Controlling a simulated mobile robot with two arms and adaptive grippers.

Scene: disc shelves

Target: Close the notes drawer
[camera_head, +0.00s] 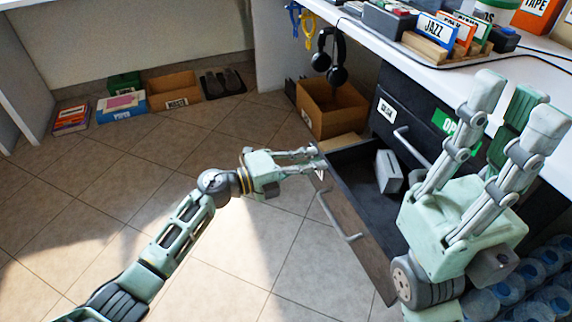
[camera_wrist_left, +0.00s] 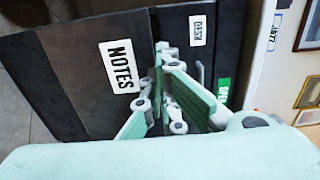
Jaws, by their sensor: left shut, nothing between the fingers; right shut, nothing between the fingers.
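The notes drawer (camera_head: 345,222) is pulled out below the desk, its front panel and bar handle facing left in the head view. A grey block (camera_head: 388,172) stands inside it. In the left wrist view, the NOTES label (camera_wrist_left: 120,66) shows on a dark panel. My left gripper (camera_head: 320,158) is shut and empty at the far end of the drawer front; I cannot tell whether it touches. Its fingers (camera_wrist_left: 165,100) show beside the panel's edge in the left wrist view. My right gripper (camera_head: 510,100) is shut and empty, raised in front of the cabinet, hiding part of it.
A closed drawer with a DESK label (camera_head: 386,109) and a green sign (camera_head: 455,127) are on the dark cabinet. A cardboard box (camera_head: 332,112) stands behind the drawer, below hanging headphones (camera_head: 330,60). Water bottles (camera_head: 530,285) are at lower right.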

